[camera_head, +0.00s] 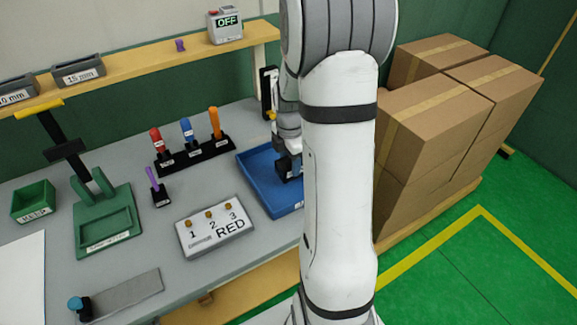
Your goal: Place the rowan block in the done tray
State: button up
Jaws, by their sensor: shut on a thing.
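A blue tray (257,182) lies at the right end of the grey bench, partly hidden behind my arm. I cannot read a label on it. My gripper (289,161) is low over the tray's right part, half hidden by my arm. It is shut on a small dark block (290,172) with a pale label, at or inside the tray. I cannot tell whether the block touches the tray floor or read its name. Black blocks with a red (156,141), a blue (188,131) and an orange (215,122) upright piece stand in a row left of the tray.
A small black block with a purple piece (153,180) stands alone left of a white panel reading 1 2 3 RED (215,227). A green fixture (104,215) and green bin (34,202) are further left. A shelf (150,67) runs behind. Cardboard boxes (437,110) stand right.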

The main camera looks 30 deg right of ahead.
aim_at(290, 161)
jog(key=shift+f, duration=1.4)
jog(key=shift+f, duration=0.25)
jog(key=o, duration=1.1)
jog(key=shift+r, duration=0.1)
jog(key=shift+c, duration=0.2)
